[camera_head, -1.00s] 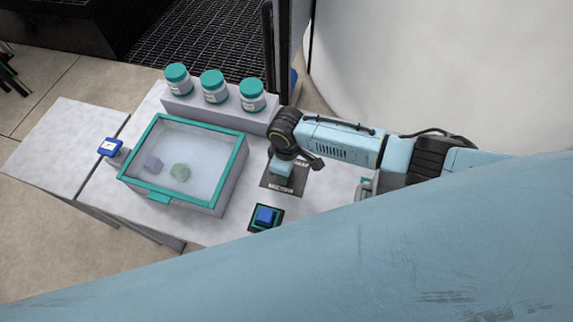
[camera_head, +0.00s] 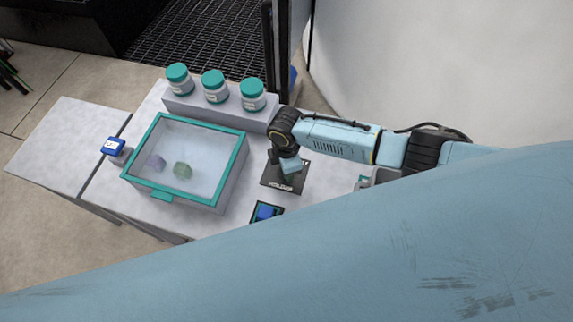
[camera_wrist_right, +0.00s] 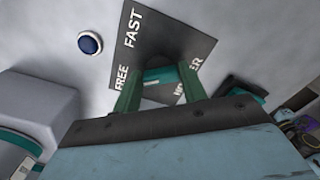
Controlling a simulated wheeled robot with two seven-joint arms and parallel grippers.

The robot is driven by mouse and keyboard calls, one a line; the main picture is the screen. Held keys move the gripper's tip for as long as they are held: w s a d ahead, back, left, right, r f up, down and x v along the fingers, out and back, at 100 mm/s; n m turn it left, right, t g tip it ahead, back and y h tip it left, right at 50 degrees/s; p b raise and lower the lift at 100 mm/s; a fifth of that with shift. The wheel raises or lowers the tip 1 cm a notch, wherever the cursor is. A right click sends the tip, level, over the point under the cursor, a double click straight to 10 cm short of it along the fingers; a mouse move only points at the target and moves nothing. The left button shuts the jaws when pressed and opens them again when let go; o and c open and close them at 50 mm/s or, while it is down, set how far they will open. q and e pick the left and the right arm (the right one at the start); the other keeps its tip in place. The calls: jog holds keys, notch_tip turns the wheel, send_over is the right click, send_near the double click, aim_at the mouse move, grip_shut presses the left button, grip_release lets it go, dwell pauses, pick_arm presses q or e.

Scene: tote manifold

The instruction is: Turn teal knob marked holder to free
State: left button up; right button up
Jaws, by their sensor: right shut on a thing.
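The holder's dark plate (camera_head: 297,184) lies on the white table, under my right gripper (camera_head: 288,171). In the right wrist view the plate (camera_wrist_right: 185,38) carries the words FREE and FAST, and a partly covered word ending in ER. The knob (camera_wrist_right: 157,76) shows as a small teal and pale patch between the two green fingers of my right gripper (camera_wrist_right: 160,90), which is shut on it. Most of the knob is hidden by the gripper, so its pointing direction cannot be told. My left gripper is not in view.
A clear-lidded tote (camera_head: 212,206) with teal rim stands left of the plate. Several teal-capped jars (camera_head: 214,88) stand on a ledge behind. A blue round button (camera_wrist_right: 90,43) shows beside the plate.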

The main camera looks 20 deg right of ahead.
dwell(0.5)
jog(key=o, duration=1)
jog(key=shift+r, duration=0.1)
notch_tip(320, 180, up, 13)
jog(key=shift+r+p, duration=0.15)
jog(key=shift+p, duration=0.8)
